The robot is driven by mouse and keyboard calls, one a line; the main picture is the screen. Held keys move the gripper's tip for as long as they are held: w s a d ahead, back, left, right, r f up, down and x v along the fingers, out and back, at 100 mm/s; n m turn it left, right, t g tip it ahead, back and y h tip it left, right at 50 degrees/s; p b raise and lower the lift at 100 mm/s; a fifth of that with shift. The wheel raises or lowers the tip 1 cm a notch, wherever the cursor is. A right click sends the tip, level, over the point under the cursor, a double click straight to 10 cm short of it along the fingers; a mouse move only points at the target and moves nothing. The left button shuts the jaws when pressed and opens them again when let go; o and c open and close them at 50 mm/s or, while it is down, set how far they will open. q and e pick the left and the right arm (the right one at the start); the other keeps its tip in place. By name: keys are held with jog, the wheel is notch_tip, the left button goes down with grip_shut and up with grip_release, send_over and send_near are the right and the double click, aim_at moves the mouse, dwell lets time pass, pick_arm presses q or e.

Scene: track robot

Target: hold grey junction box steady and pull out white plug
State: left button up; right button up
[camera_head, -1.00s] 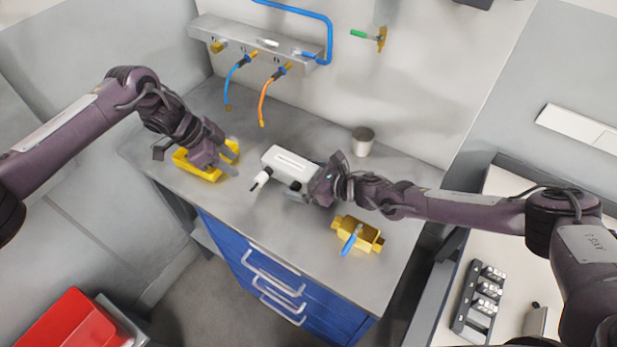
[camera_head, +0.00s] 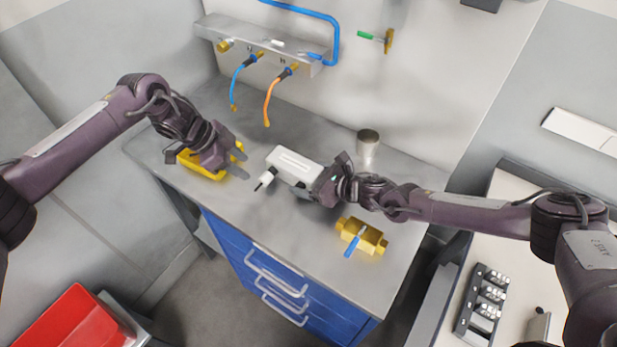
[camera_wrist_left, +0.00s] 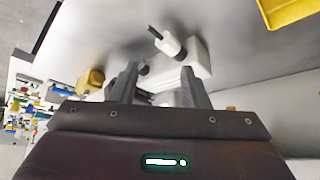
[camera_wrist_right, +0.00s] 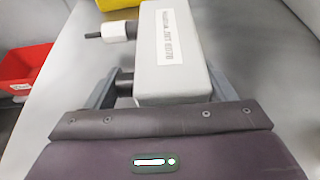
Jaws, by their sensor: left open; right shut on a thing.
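The grey junction box (camera_head: 293,165), pale with a label on top, is near the middle of the workbench. It fills the centre of the right wrist view (camera_wrist_right: 172,70). The white plug (camera_head: 266,179) sits at the box's left end with a short dark cable stub; it also shows in the left wrist view (camera_wrist_left: 169,45). My right gripper (camera_head: 318,183) is shut on the box at its right end, with a finger on each side. My left gripper (camera_head: 240,162) is open and empty, left of the plug and apart from it.
A yellow tray (camera_head: 205,172) lies under my left gripper. A yellow valve body (camera_head: 371,240) with a blue lever is at the front right, and a metal cup (camera_head: 367,143) stands behind. Hoses hang from a wall rail (camera_head: 270,42).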

aim_at(262, 181)
pick_arm(q)
jog(key=s+d+f+t+h, duration=0.1)
jog(key=d, duration=0.1)
jog(key=s+d+f+n+t+h, duration=0.1)
jog(key=d+f, duration=0.1)
jog(key=d, duration=0.1)
jog(key=s+d+f+n+h, duration=0.1)
jog(key=d, duration=0.1)
jog(key=shift+s+d+f+t, duration=0.15)
jog(key=shift+d+f+t, duration=0.05)
jog(key=shift+d+t, duration=0.2)
jog(key=shift+s+f+n+t+h, duration=0.15)
jog(key=shift+n+t+h, duration=0.15)
jog(key=shift+n+t, duration=0.3)
jog(key=shift+a+n+t, duration=0.25)
jog(key=shift+n+t, duration=0.15)
jog(key=shift+n, duration=0.2)
jog(key=a+n+t, duration=0.1)
jog(key=a, duration=0.1)
jog(key=a+n+t+y, duration=0.1)
jog(key=a+n, duration=0.1)
jog(key=a+n+t+y, duration=0.1)
jog(key=a, duration=0.1)
jog(key=shift+s+a+f+n+t, duration=0.25)
jog(key=shift+a+f+n+t, duration=0.05)
jog(key=shift+a+t, duration=0.1)
jog(key=shift+w+d+f, duration=0.15)
jog(key=shift+w+f, duration=0.1)
jog(key=shift+w, duration=0.15)
jog(key=shift+x, duration=4)
